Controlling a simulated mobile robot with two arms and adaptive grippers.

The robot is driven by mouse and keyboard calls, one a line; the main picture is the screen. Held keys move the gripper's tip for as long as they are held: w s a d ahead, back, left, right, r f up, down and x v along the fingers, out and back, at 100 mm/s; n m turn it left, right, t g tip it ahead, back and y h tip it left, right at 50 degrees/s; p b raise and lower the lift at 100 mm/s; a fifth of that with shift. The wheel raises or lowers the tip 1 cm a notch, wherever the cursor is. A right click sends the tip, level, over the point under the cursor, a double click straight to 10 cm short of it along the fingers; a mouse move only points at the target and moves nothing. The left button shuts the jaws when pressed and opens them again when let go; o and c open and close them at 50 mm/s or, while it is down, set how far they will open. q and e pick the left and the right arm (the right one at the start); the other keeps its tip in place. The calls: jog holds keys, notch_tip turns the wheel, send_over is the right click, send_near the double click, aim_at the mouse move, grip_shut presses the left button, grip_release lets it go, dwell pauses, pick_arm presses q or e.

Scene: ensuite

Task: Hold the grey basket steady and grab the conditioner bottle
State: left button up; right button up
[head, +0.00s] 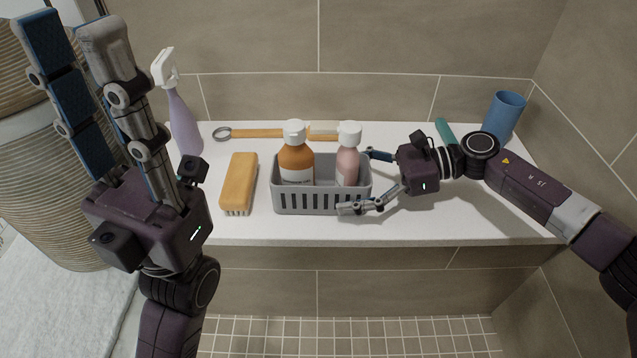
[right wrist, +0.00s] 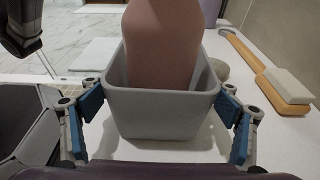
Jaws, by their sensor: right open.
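The grey basket (head: 320,202) stands on the white ledge with an amber bottle (head: 297,160) on its left and a pink bottle (head: 348,165) on its right, both upright with white caps. I cannot read which one is the conditioner. My right gripper (head: 361,181) is open, with one finger on each side of the basket's right end. The right wrist view shows the basket (right wrist: 160,113) between its blue pads, with small gaps, and the pink bottle (right wrist: 162,45) above. My left gripper (head: 73,28) is open and empty at the left, fingers pointing up.
A yellow brush (head: 239,183) lies left of the basket. A purple spray bottle (head: 184,125) stands further left. A long-handled brush (head: 262,133) lies behind the basket. A blue cup (head: 503,115) and a green item (head: 445,131) are at the back right. The ledge front is clear.

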aim_at(326, 187)
jog(key=shift+b+x, duration=0.45)
jog(key=shift+x, duration=1.5)
jog(key=shift+c, duration=0.5)
jog(key=c, duration=0.5)
